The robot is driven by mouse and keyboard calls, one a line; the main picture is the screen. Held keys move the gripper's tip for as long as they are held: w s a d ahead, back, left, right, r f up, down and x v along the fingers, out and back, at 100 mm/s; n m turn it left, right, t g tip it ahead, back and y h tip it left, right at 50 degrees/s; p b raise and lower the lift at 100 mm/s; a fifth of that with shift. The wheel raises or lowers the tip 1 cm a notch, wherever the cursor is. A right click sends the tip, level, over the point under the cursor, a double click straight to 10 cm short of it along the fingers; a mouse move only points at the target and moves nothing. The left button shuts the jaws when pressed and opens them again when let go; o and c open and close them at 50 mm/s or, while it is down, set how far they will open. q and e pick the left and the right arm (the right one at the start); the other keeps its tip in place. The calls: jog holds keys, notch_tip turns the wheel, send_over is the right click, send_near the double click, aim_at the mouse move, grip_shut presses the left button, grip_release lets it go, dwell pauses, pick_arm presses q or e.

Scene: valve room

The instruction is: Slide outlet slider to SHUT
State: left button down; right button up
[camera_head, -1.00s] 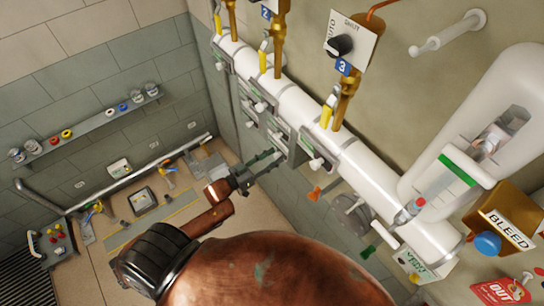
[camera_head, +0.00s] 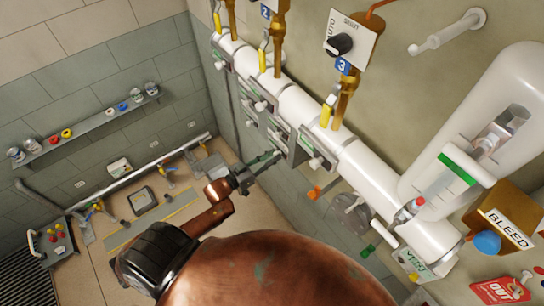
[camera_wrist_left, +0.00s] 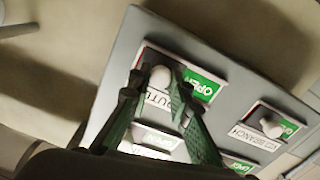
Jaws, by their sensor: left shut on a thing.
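The outlet slider's white round knob (camera_wrist_left: 160,78) sits on a grey panel (camera_wrist_left: 112,75) in the left wrist view. A green OPEN field (camera_wrist_left: 203,87) shows on its right and a strip of dark red on its left. A partly covered label below begins "OUT". My left gripper (camera_wrist_left: 158,88) is shut on this knob, one dark green finger on each side. In the head view my left gripper (camera_head: 276,157) reaches the slider panels under the white pipe; the knob there is too small to tell apart. My right gripper is not in view.
A similar slider (camera_wrist_left: 271,127), apparently labelled TO BRANCH, lies to the right with green OPEN showing; others sit lower, partly hidden. The white pipe (camera_head: 300,104) with yellow-handled valves runs above the panels. A BLEED box (camera_head: 505,222) stands at far right.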

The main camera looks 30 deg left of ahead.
pick_arm(q)
jog(key=shift+a, duration=0.1)
jog(key=a, duration=0.1)
jog(key=w+a, duration=0.1)
jog(key=a, duration=0.1)
jog(key=w+a+b, duration=0.1)
jog(key=a, duration=0.1)
jog(key=shift+w+a, duration=0.15)
jog(key=shift+a, duration=0.25)
jog(key=shift+r, duration=0.1)
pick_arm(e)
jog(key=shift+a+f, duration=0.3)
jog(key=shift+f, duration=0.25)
pick_arm(q)
jog(key=c, duration=1.8)
grip_release()
jog(key=shift+a, duration=0.1)
jog(key=shift+o, duration=0.2)
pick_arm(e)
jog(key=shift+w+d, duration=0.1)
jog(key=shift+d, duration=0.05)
